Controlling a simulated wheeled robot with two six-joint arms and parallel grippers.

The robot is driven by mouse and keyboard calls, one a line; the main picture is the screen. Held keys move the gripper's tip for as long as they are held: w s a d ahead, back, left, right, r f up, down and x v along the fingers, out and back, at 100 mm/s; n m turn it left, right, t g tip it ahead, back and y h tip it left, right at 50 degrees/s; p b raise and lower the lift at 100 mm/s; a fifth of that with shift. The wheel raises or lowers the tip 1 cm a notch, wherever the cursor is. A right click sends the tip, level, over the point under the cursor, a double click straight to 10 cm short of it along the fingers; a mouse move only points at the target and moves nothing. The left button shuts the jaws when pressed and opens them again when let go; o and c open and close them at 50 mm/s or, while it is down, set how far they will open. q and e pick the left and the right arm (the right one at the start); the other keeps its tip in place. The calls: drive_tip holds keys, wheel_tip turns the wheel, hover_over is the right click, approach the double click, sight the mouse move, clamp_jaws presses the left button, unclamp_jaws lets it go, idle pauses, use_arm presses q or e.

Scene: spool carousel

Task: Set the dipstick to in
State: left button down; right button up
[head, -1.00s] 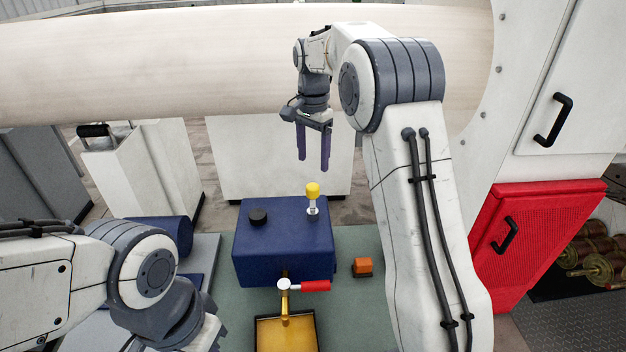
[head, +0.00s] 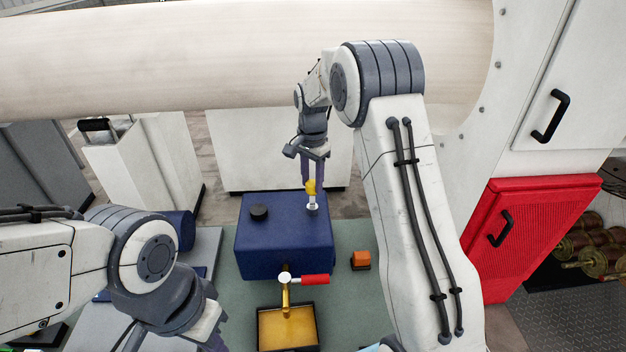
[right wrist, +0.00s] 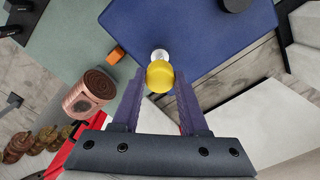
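The dipstick has a yellow handle (head: 310,187) on a pale stem that rises from the top right of the blue box (head: 262,262). A length of stem shows below the handle. My right gripper (head: 313,180) is over the dipstick, pointing down. In the right wrist view, its open fingers (right wrist: 160,82) are on either side of the yellow handle (right wrist: 161,74), with narrow gaps. I cannot tell how far the fingertips reach down beside it. My left gripper (head: 216,344) is at the lower edge of the head view, mostly cut off.
A black cap (head: 258,212) sits left of the dipstick on the box. A red-handled valve (head: 312,280) is at its front over a yellow tray (head: 262,335). An orange block (head: 361,260) lies to the right. A large pale cylinder (head: 150,60) spans the back.

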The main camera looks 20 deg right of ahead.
clamp_jaws()
idle(1.1)
